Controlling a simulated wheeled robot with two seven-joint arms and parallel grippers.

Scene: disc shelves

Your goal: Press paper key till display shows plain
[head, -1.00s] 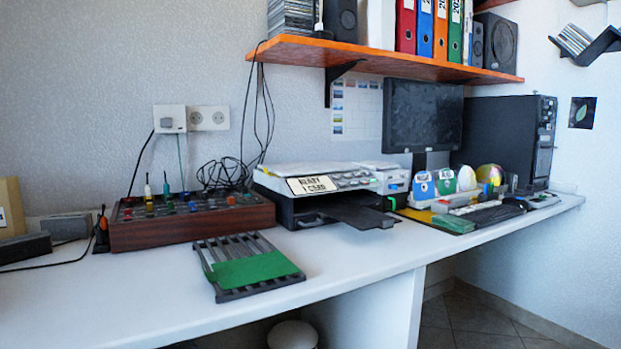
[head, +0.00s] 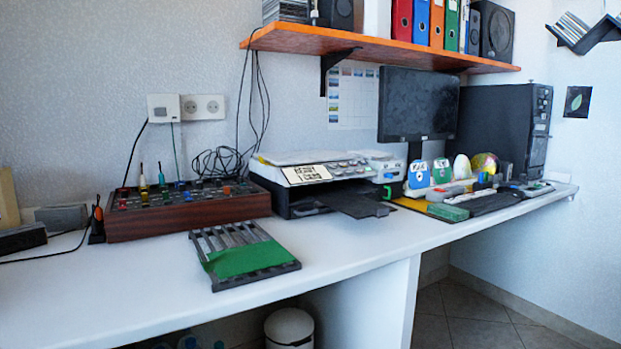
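A black and white printer (head: 330,179) stands on the white desk against the wall, its dark output tray sticking out toward the front right. A small light display panel (head: 307,173) with dark lettering sits at the left of its sloped control panel; the text is too small to read for sure. Several grey keys (head: 351,167) lie just right of the display; I cannot tell which is the paper key. Neither of my grippers is in view.
A dark slotted rack (head: 236,240) with a green sheet (head: 247,259) lies in front of the printer. A wooden box with knobs (head: 187,211) stands at the left. A monitor (head: 418,105) and keyboard (head: 482,204) are at the right. An orange shelf (head: 370,48) hangs above. The front left desk is clear.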

